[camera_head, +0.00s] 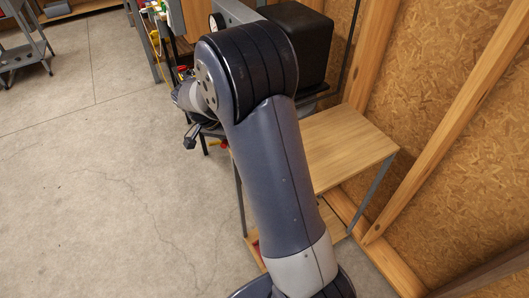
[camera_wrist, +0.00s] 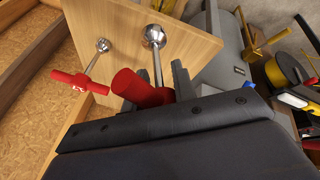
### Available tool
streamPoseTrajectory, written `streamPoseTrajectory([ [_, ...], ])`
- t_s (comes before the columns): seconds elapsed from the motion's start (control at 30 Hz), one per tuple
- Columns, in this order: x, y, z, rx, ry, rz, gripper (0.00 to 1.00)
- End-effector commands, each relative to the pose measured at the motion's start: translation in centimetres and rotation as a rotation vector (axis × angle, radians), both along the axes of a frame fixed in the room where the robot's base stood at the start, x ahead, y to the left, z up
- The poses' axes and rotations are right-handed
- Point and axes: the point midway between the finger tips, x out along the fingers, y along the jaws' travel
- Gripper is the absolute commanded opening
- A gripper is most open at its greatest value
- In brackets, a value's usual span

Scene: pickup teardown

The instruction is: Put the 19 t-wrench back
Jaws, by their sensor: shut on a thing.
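In the wrist view my gripper (camera_wrist: 160,88) is shut on the red handle of a T-wrench (camera_wrist: 134,84). The wrench's chrome shaft runs from the handle up to a round chrome end (camera_wrist: 154,37) at the light wooden panel (camera_wrist: 120,22). I cannot tell whether that end is seated in the panel or only in front of it. A second red-handled T-wrench (camera_wrist: 82,82) stands to the left, apart from the held one, with its chrome end at the panel. Its white marking is too small to read surely. In the head view my arm hides most of the gripper.
In the head view a wooden-topped table (camera_head: 350,148) stands beside the bare board wall (camera_head: 470,140). A black box (camera_head: 298,42) is behind it. Grey concrete floor (camera_head: 100,180) is open at left. A yellow reel (camera_wrist: 284,74) and other tools lie at right in the wrist view.

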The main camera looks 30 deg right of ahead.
Motion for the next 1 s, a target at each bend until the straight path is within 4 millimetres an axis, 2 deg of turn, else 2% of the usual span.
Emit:
streamPoseTrajectory([
  [0.03, 0.0, -1.3, 0.4, 0.013, -0.034, 0.079, 0.00],
  [0.2, 0.8, -4.8, 1.3, 0.069, -0.119, 0.330, 0.00],
  [0.5, 2.1, -9.1, 3.3, 0.156, -0.194, 0.586, 0.00],
  [0.83, 2.8, -11.5, 4.8, 0.207, -0.220, 0.722, 0.00],
  [0.93, 2.8, -11.6, 4.0, 0.215, -0.219, 0.733, 0.00],
  [1.0, 2.8, -11.5, 2.7, 0.216, -0.217, 0.735, 0.00],
])
